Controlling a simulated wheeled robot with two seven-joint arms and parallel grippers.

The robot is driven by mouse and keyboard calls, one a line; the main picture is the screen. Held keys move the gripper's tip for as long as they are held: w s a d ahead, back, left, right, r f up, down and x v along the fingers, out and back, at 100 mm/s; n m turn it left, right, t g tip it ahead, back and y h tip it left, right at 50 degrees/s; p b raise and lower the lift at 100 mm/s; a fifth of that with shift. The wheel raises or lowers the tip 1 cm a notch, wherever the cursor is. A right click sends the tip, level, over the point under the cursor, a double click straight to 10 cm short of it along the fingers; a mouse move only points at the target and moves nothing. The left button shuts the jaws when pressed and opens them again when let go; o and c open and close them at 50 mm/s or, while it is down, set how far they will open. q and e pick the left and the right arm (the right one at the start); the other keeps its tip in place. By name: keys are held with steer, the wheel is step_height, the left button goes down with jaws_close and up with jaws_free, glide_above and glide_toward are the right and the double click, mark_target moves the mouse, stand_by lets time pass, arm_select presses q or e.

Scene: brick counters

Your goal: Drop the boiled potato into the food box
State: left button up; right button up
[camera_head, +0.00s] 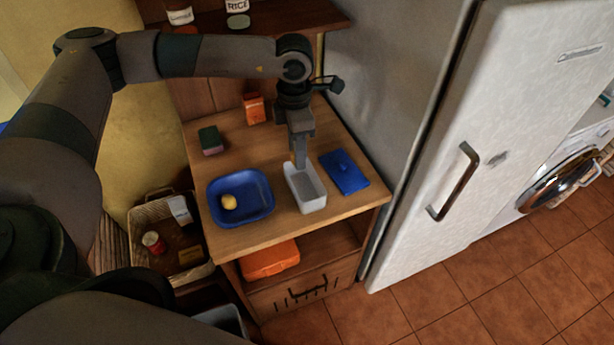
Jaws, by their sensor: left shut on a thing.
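The food box, an open pale grey container (312,207), stands on the wooden counter. My left gripper (300,160) points down at the far end of the box, above it or just inside its rim; I cannot tell which. It is shut on a small yellowish thing (293,158), mostly hidden, which may be a boiled potato. Another yellow, potato-like piece (229,202) lies in the blue tray (258,210) left of the box. A blue lid (345,171) lies flat on the right of the box. My right gripper is not in view.
A green and dark sponge (211,140) and an orange item (254,108) are at the back of the counter. A shelf (300,14) with jars overhangs the back. A white fridge (500,140) stands at right. A basket (150,215) stands lower left.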

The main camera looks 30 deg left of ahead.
arm_select(q)
steer(key=shift+s, duration=0.15)
steer(key=shift+f, duration=0.35)
steer(key=shift+f+b, duration=1.25)
steer(key=shift+f, duration=1.4)
steer(key=o, duration=1.1)
steer(key=shift+r, duration=0.1)
